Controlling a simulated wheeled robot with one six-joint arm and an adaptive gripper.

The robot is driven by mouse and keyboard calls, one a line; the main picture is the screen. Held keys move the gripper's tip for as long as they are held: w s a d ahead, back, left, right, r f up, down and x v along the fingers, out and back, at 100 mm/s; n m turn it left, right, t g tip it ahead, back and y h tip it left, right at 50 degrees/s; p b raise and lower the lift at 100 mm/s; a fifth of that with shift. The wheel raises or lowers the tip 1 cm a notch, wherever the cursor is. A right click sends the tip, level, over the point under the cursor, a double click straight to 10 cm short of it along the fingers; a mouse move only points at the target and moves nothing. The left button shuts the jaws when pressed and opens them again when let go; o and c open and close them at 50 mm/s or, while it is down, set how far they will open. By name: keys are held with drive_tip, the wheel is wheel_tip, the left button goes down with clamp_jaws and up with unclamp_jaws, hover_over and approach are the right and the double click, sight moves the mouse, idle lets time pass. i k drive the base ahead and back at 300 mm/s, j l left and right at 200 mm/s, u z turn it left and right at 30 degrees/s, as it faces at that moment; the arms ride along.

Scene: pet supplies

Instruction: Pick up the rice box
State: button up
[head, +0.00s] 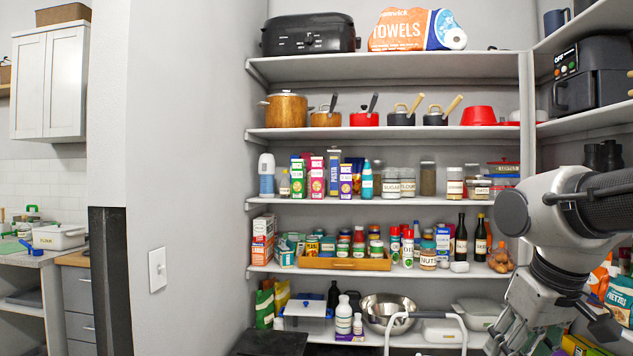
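Several upright cartons stand near the left end of the middle shelf: a green and white one (298,178), a magenta one (317,177), a blue one labelled pasta (333,168) and a purple one (346,181). The rice box appears to be among these, but the lettering is too small to tell which one. My gripper (513,338) is at the lower right, well below and to the right of these cartons, touching none of them. Its fingertips run toward the bottom edge, so its opening is not clear.
The shelf unit (400,203) fills the middle. Jars labelled sugar (391,184) and others stand right of the cartons. Pots (287,110) are one shelf above. A wooden tray (345,264) of jars is below. A wall (185,180) borders the left side.

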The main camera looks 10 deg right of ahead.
sight(318, 164)
drive_tip(key=k+j, duration=0.25)
drive_tip(key=k+j+z, duration=0.2)
drive_tip(key=z, duration=3.3)
drive_tip(key=u, duration=3.2)
drive_tip(key=i+u, duration=0.2)
drive_tip(key=i+j+z, duration=0.1)
drive_tip(key=i+j, duration=0.15)
drive_tip(key=i, duration=0.3)
drive_tip(key=i+j, duration=0.25)
drive_tip(key=i, duration=0.3)
drive_tip(key=i+j+z, duration=0.15)
drive_tip(key=i, duration=0.35)
drive_tip(key=j, duration=0.1)
